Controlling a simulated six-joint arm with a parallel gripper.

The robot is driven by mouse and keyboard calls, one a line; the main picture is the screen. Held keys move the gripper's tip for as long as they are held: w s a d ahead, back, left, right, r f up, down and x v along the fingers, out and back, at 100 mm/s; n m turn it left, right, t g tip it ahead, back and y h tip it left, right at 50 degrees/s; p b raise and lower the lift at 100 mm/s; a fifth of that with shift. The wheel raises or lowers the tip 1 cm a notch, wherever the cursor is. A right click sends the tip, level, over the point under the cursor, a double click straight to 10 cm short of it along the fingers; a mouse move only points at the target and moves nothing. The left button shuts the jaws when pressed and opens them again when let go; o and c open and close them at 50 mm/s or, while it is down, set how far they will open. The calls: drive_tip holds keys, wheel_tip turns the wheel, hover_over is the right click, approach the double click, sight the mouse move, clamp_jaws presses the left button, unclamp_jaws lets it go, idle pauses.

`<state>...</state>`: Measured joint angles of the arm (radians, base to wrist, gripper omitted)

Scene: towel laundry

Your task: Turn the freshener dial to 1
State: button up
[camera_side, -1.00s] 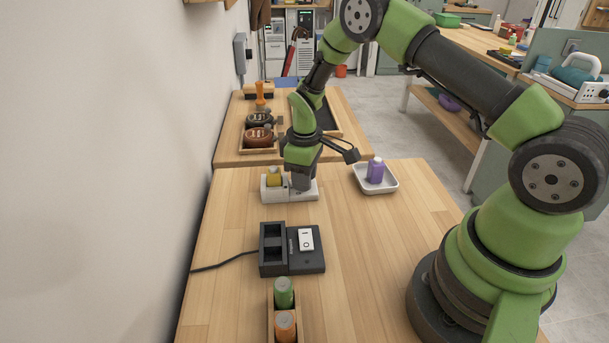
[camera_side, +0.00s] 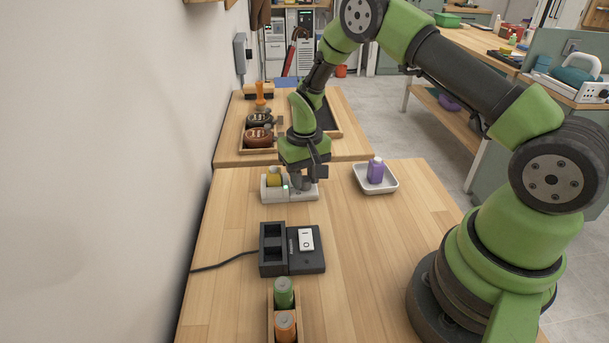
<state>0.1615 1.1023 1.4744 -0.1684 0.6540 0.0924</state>
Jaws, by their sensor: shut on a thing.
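The freshener appears to be the white unit (camera_side: 274,194) on the near wooden table, with a yellow piece (camera_side: 273,177) standing in its left part. A small greenish light shows near its middle. My gripper (camera_side: 304,184) points down over the right part of this unit, with its fingers shut on the dial. The dial itself is mostly hidden by the fingers, and its numbers cannot be read.
A black dock (camera_side: 272,262) with a white switch (camera_side: 306,240) and a cable stands nearer. A white tray (camera_side: 385,188) holds a purple bottle (camera_side: 376,171) to the right. Green (camera_side: 284,292) and orange (camera_side: 285,327) cylinders stand at the front. The table's right middle is clear.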

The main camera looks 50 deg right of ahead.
sight(305, 178)
drive_tip(key=shift+m, duration=1.2)
drive_tip(key=o, duration=0.9)
drive_tip(key=shift+r, duration=4)
